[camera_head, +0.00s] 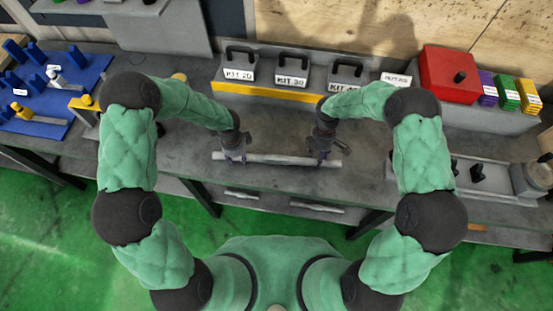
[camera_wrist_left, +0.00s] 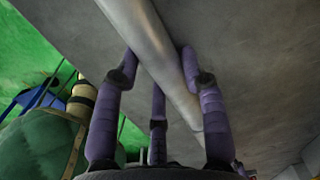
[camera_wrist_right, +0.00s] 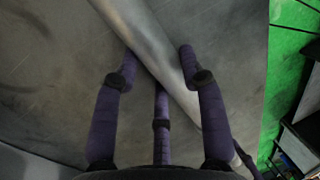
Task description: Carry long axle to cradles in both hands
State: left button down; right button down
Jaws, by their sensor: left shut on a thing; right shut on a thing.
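The long axle (camera_head: 278,159) is a plain grey metal bar. It lies crosswise, nearly level, over the front part of the grey bench. My left gripper (camera_head: 235,154) is shut on it near its left end. My right gripper (camera_head: 320,152) is shut on it near its right end. The axle runs between the purple fingers in the left wrist view (camera_wrist_left: 150,45) and in the right wrist view (camera_wrist_right: 152,45). I cannot tell how far it is above the bench. I cannot pick out the cradles with certainty.
A grey shelf with a yellow front strip (camera_head: 265,92) and labelled kit boxes (camera_head: 291,80) stands behind the axle. A blue rack (camera_head: 35,127) is at the left. A red box (camera_head: 449,75) and grey machine parts (camera_head: 480,178) are at the right.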

pick_arm(q)
jog(key=shift+w+r, duration=0.15)
jog(key=shift+r, duration=0.1)
pick_arm(e)
jog(key=shift+w+r, duration=0.15)
jog(key=shift+r, duration=0.05)
